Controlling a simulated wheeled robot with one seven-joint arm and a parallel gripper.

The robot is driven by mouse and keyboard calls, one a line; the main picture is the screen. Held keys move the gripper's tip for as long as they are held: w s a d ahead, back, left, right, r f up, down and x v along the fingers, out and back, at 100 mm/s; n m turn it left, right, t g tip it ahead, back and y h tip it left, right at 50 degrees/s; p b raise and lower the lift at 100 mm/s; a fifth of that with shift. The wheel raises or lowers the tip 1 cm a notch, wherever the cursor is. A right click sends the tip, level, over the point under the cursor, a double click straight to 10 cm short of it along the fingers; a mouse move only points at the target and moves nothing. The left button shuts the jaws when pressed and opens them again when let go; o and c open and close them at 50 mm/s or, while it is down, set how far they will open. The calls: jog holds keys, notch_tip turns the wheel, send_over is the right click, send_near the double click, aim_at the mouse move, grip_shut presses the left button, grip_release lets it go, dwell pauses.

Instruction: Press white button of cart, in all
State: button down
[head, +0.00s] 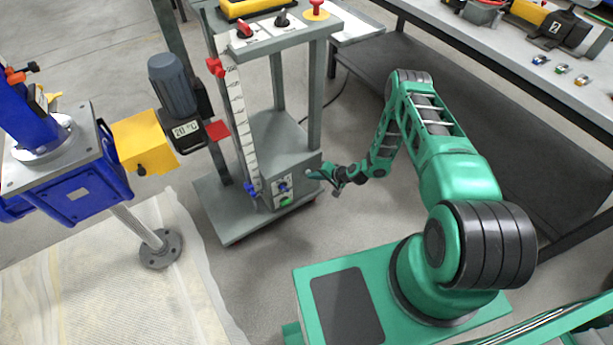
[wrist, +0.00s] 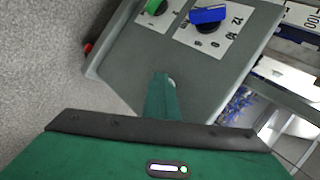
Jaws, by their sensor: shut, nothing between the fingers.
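The grey cart (head: 229,225) stands left of my arm, with a control box (head: 292,172) low on its front. The box carries a blue knob (head: 283,187) and a green knob (head: 285,201); the wrist view also shows the blue knob (wrist: 208,16) and the green knob (wrist: 156,6). A small whitish round part, apparently the white button (wrist: 172,82), peeks out beside my fingertips and is mostly hidden by them. My gripper (head: 312,174) is shut and empty, its tip at the box's right side; it also shows in the wrist view (wrist: 161,78). I cannot tell whether it touches the button.
A vertical scale (head: 238,125) with red and blue markers runs up the cart. A yellow block (head: 143,143) and a blue jack (head: 75,190) stand at left. A workbench (head: 560,85) with a dark lower shelf is at right. Floor in front of the cart is clear.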

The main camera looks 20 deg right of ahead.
jog(key=shift+s+d, duration=0.3)
jog(key=shift+s, duration=0.5)
jog(key=s, duration=0.1)
jog(key=s+d, duration=0.1)
jog(key=s, duration=0.2)
jog(key=shift+s+d, duration=0.3)
jog(key=shift+s, duration=0.1)
dwell(0.4)
